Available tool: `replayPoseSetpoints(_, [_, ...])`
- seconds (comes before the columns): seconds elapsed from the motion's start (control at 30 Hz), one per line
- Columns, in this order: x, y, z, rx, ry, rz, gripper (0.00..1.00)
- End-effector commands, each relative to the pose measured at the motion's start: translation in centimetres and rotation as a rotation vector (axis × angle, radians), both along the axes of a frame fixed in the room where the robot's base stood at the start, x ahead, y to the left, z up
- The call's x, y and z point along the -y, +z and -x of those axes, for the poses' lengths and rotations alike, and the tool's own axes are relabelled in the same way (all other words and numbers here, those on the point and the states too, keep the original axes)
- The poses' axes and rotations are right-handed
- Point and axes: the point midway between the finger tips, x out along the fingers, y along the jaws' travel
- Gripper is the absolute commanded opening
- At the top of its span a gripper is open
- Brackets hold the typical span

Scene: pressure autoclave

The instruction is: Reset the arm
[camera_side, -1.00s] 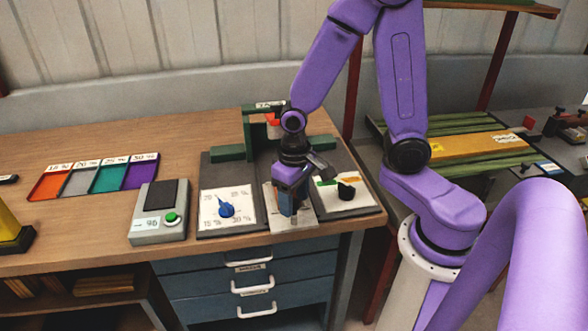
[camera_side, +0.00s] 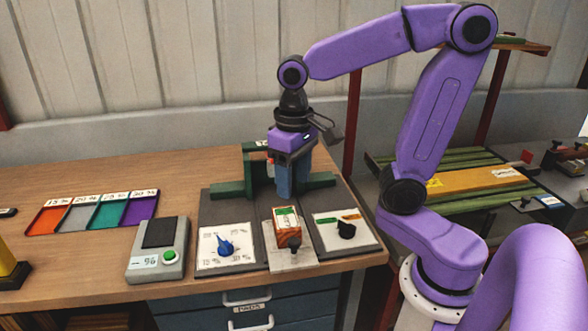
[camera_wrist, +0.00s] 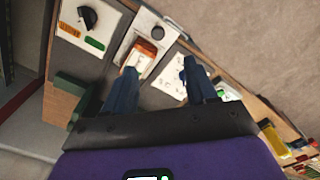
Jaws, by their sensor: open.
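My purple arm's gripper (camera_side: 293,188) points down above the dark green structure (camera_side: 232,188) at the back of the dark panel, behind the orange-and-white block with a black knob (camera_side: 288,228). In the wrist view its two blue fingers (camera_wrist: 163,92) are spread wide with nothing between them. The block (camera_wrist: 144,48) shows beyond the fingers there. It sits on a pale plate between the blue dial (camera_side: 226,245) and the black dial (camera_side: 346,229).
A grey device with a green button (camera_side: 158,250) stands on the wooden bench, left of the panel. Orange, grey, green and purple trays (camera_side: 95,210) lie further left. A shelf with green slats and a yellow bar (camera_side: 472,184) is at the right. Bare wood lies behind the trays.

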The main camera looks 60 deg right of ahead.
Motion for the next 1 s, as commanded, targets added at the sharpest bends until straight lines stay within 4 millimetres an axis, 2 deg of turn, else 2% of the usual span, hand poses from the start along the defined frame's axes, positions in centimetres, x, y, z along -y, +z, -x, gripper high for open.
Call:
replayPoseSetpoints(0.2, [0.0,1.5,0.0,0.000,0.001,0.000,0.57])
replayPoseSetpoints(0.63, [-0.1,1.3,0.3,-0.001,0.026,0.000,0.57])
replayPoseSetpoints(0.77, [-0.4,0.6,1.3,0.000,0.126,-0.001,0.57])
replayPoseSetpoints(1.0, [-1.0,-1.3,4.7,0.007,0.415,-0.004,0.57])
